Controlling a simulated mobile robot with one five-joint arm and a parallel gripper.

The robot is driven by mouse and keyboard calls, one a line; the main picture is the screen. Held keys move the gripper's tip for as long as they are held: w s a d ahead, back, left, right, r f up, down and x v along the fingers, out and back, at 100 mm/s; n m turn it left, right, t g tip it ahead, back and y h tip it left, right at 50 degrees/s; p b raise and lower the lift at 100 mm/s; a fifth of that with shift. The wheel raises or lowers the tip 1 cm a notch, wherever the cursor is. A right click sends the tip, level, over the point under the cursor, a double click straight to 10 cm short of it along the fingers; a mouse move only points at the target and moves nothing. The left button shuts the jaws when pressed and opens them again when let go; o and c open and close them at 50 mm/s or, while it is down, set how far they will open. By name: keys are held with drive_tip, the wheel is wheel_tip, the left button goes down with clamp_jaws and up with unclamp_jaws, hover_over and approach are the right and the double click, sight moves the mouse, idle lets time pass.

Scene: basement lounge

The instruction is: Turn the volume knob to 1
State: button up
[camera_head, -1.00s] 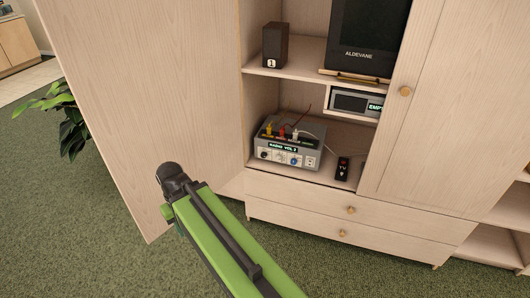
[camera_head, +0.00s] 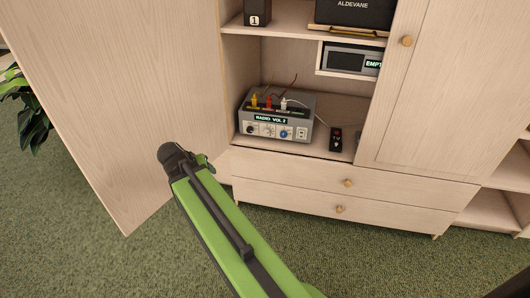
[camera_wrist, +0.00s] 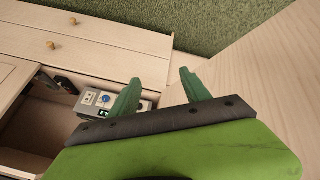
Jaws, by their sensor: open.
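The grey radio box (camera_head: 306,106) sits on the lower shelf of the open cabinet bay. Its label (camera_head: 270,119) reads "RADIO VOL 2". Below the label are a dark-and-white knob (camera_head: 250,129), a white knob (camera_head: 268,131) and a blue knob (camera_head: 284,134). I cannot tell which is the volume knob. My gripper (camera_wrist: 160,76) is open and empty in the wrist view, apart from the box. The box (camera_wrist: 88,99) shows there beyond the left finger, which partly hides it. In the head view my arm ends left of and below the box; the fingers are mostly hidden.
A large open door panel (camera_head: 110,90) stands left of the bay, close to my arm. A dark remote (camera_head: 336,139) lies right of the box. Yellow, red and white plugs top the box. Two drawers (camera_head: 290,170) are below. Green carpet (camera_head: 390,260) is clear in front.

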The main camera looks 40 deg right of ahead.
drive_tip(key=w+d+f+m+t+h+b, duration=0.1)
drive_tip(key=d+f+m+h+b, duration=0.2)
drive_tip(key=d+b, duration=0.45)
drive_tip(key=w+d+f+m+t+h+b, duration=0.1)
drive_tip(key=d+f+h+b, duration=0.1)
drive_tip(key=d+f+b, duration=0.55)
drive_tip(key=m+t+h+b, duration=0.1)
drive_tip(key=t+h+b, duration=0.35)
drive_tip(key=b, duration=0.95)
approach(266, 134)
drive_tip(key=x, duration=0.8)
drive_tip(key=shift+w+d+r, duration=0.1)
drive_tip(key=shift+w+d, duration=0.15)
drive_tip(key=shift+c, duration=0.2)
